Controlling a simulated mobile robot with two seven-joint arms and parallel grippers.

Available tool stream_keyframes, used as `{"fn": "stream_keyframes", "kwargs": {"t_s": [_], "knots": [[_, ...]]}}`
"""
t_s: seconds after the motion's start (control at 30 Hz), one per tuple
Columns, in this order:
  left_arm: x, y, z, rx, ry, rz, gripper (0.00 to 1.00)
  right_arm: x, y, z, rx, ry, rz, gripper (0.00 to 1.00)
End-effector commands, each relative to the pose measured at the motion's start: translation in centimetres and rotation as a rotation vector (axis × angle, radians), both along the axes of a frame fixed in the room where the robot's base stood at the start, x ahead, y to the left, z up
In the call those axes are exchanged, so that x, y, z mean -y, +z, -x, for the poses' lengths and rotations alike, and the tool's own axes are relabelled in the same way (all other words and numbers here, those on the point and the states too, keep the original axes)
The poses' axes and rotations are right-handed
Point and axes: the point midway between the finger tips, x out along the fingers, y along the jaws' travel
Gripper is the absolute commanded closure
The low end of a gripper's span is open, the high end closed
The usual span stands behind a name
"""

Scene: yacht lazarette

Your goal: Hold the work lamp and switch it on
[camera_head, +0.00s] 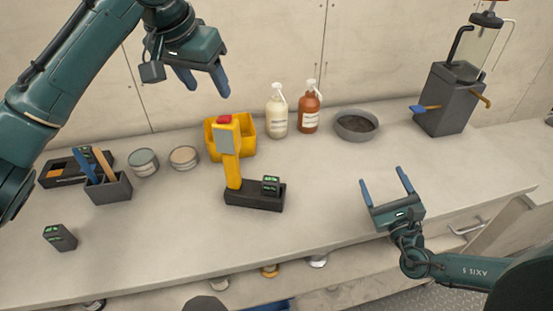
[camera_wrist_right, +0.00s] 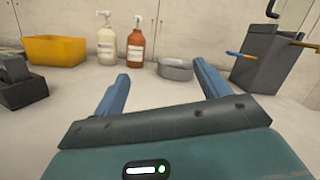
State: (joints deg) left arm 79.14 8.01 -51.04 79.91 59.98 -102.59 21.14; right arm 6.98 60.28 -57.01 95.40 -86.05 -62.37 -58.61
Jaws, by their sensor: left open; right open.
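The work lamp (camera_head: 231,158) is yellow with a grey panel and a red top. It stands upright on a black base (camera_head: 248,198), in front of a yellow bin. A small dark block with green marks (camera_head: 271,186) sits on the right part of the base. My left gripper (camera_head: 206,88) is open and empty, raised above the bench at the upper left of the lamp. My right gripper (camera_head: 386,184) is open and empty over the bench's front right, well to the right of the lamp. Its fingers show in the right wrist view (camera_wrist_right: 160,90).
The yellow bin (camera_head: 247,133), a cream bottle (camera_head: 278,117), a brown bottle (camera_head: 309,114) and a grey bowl (camera_head: 355,137) stand along the back. Two round tins, a tool holder (camera_head: 108,189) and a dark block (camera_head: 60,237) are at left. A grey container (camera_head: 445,105) is at right.

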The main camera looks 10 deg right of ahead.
Motion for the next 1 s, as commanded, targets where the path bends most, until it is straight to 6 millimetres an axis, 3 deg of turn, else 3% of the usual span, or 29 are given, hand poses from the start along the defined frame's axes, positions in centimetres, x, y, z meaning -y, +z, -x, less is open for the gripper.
{"fn": "stream_keyframes", "kwargs": {"t_s": [0.03, 0.37, 0.67, 0.8, 1.0], "knots": [[0.0, 0.0, 0.0, 0.000, 0.000, 0.000, 0.45, -2.4, -0.2, -0.6, 0.014, -0.030, -0.087, 0.25], [0.0, 0.0, 0.0, 0.000, 0.000, 0.000, 0.45, -16.1, -0.3, -2.9, -0.050, -0.208, -0.556, 0.25], [0.0, 0.0, 0.0, 0.000, 0.000, 0.000, 0.45, -30.7, 3.4, -2.9, -0.270, -0.253, -0.917, 0.25], [0.0, 0.0, 0.0, 0.000, 0.000, 0.000, 0.45, -36.3, 7.3, -2.6, -0.292, -0.246, -0.833, 0.25], [0.0, 0.0, 0.0, 0.000, 0.000, 0.000, 0.45, -38.6, 11.8, -2.3, -0.142, -0.297, -0.501, 0.25]]}}
